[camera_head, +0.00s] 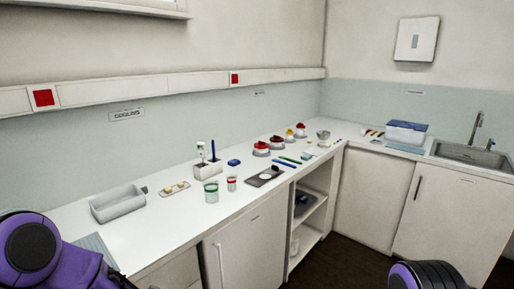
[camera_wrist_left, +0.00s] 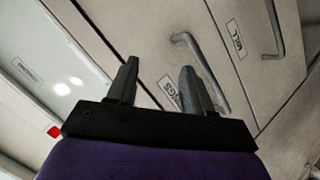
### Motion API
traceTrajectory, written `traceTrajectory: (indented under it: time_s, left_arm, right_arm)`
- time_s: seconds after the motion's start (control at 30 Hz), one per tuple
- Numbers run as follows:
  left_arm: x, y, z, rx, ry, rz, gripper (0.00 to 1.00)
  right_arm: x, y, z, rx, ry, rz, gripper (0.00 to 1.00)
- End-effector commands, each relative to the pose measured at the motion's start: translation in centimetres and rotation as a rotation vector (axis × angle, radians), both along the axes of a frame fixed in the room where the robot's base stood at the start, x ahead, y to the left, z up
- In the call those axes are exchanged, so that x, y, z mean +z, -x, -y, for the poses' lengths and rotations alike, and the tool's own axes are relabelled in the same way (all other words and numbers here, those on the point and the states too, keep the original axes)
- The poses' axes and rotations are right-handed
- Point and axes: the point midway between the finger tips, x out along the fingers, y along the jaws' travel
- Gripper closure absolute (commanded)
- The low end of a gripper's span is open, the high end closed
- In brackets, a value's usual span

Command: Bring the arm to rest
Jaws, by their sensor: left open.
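My left gripper (camera_wrist_left: 157,90) shows in the left wrist view with its two dark fingers apart and nothing between them. Behind it in that view are cabinet fronts with bar handles and small labels. In the head view a purple and black part of my left arm (camera_head: 42,250) fills the lower left corner, and its gripper is out of the frame. A purple and black part of my right arm (camera_head: 428,275) shows at the bottom right. My right gripper is not visible.
A white counter (camera_head: 150,240) runs along the wall, holding a grey tray (camera_head: 118,203), a green-banded cup (camera_head: 211,191), a red-banded cup (camera_head: 232,183) and several small items. A blue-lidded box (camera_head: 406,132) and sink (camera_head: 470,153) are at right. The floor (camera_head: 350,255) ahead is clear.

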Motion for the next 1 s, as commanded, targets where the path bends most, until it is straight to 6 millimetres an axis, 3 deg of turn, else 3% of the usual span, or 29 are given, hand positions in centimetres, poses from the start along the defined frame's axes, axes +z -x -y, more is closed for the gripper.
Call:
traceTrajectory:
  time_s: [0.03, 0.17, 0.2, 0.3, 0.4, 0.5, 0.57, 1.0]
  left_arm:
    - [-2.8, 2.6, 0.5, -0.1, -0.043, -0.099, 0.49]
    - [-8.7, 10.3, 1.5, -0.353, -0.124, -0.349, 0.49]
    - [-10.2, 13.0, 1.6, -0.422, -0.138, -0.424, 0.49]
    - [-13.1, 19.9, 1.5, -0.567, -0.155, -0.603, 0.49]
    - [-14.6, 26.1, 0.8, -0.649, -0.158, -0.751, 0.49]
    - [-15.4, 30.2, -0.4, -0.669, -0.168, -0.855, 0.49]
    - [-15.9, 31.5, -0.7, -0.676, -0.172, -0.888, 0.49]
    - [-15.9, 31.5, -0.7, -0.676, -0.172, -0.888, 0.49]
  right_arm:
    - [0.0, 0.0, 0.0, 0.0, 0.0, 0.0, 0.46]
    - [-0.1, 0.0, 0.0, 0.0, 0.0, 0.0, 0.46]
    - [-0.2, 0.0, 0.0, 0.0, 0.0, 0.0, 0.46]
    - [-0.2, 0.0, 0.0, 0.0, 0.0, 0.0, 0.46]
    - [-0.3, 0.0, 0.0, 0.0, 0.0, 0.0, 0.46]
    - [-0.3, 0.0, 0.0, 0.0, 0.0, 0.0, 0.46]
    - [-0.4, 0.0, 0.0, 0.0, 0.0, 0.0, 0.46]
    - [-0.4, 0.0, 0.0, 0.0, 0.0, 0.0, 0.46]
